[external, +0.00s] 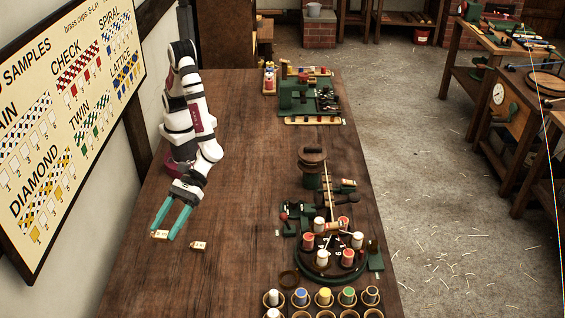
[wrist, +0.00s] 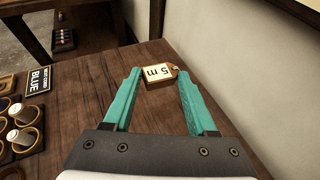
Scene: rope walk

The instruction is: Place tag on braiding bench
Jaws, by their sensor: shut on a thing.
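My gripper (external: 163,234) has teal fingers and reaches down at the left front of the wooden table. It is shut on a small tan tag (external: 159,235) with a white label. In the wrist view the tag (wrist: 158,76) reads "5 m" and sits between the fingertips (wrist: 160,76), low over or on the wood; I cannot tell which. A second similar tag (external: 198,245) lies just right of the fingers. I cannot tell for certain which fixture is the braiding bench; a green round stand with several bobbins (external: 331,270) is at the right front.
A green fixture with a wooden front strip (external: 314,121) stands at the table's far end. Rows of cups (external: 325,298) line the front right. A post with a round wooden top (external: 312,157) stands mid-right. The table's middle is clear. A sample board hangs at left.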

